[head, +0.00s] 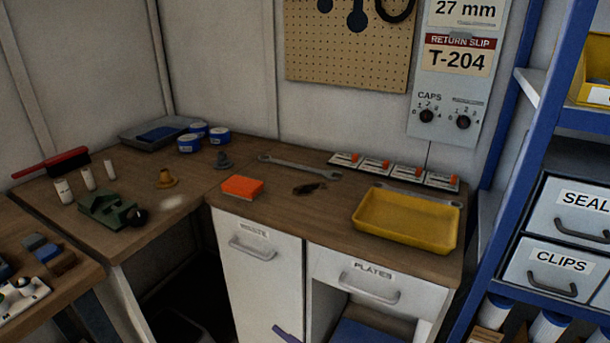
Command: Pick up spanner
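A grey metal spanner (299,167) lies flat on the wooden bench top near the back wall, left of a row of small white and orange items. A second grey spanner-like tool (420,194) lies behind the yellow tray and is partly hidden by it. Neither of my grippers is in the head view.
A yellow tray (407,222) stands at the right of the bench. An orange block (242,187) and a small dark item (309,188) lie in front of the spanner. Blue-and-white tins (189,143) stand at the back left. A blue shelf frame (541,105) bounds the right side.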

